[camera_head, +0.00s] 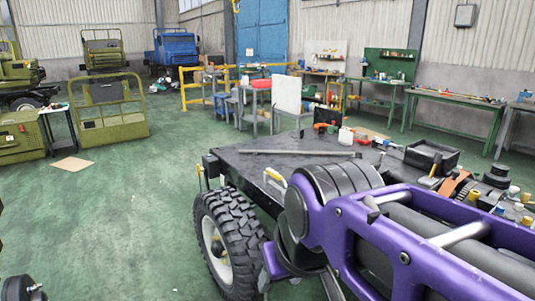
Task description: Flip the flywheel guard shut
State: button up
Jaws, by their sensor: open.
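I cannot pick out the flywheel guard for certain. An orange curved part (455,186) sits by a brown toothed wheel (464,197) at the right of the chassis, among small engine parts. It may be the guard, but it is small and partly cut off by my purple arm, so its hinge and position cannot be told. The chassis (250,165) has a flat dark deck and a big black tyre (232,240) at its near left corner. My arm crosses the lower right, in front of the chassis. My gripper does not show.
A black open tray (433,156), a white canister (346,136) and a long grey bar (300,152) lie on the deck. A white panel (288,94) stands upright behind it. Green workbenches (455,97) line the back right. Green floor (110,215) at left is mostly clear.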

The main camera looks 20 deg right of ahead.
aim_at(449, 186)
jog(key=z, duration=1.9)
jog(key=i+j+z, duration=0.1)
jog(key=i+j, duration=0.15)
jog(key=i+j+z, duration=0.15)
jog(key=j, duration=0.25)
jog(key=i+j+z, duration=0.1)
jog(key=i+j, duration=0.15)
jog(key=i+j+z, duration=0.1)
jog(key=j, duration=0.35)
jog(key=i+j+z, duration=0.15)
jog(key=j, duration=0.25)
jog(key=u, duration=0.5)
jog(key=z, duration=0.3)
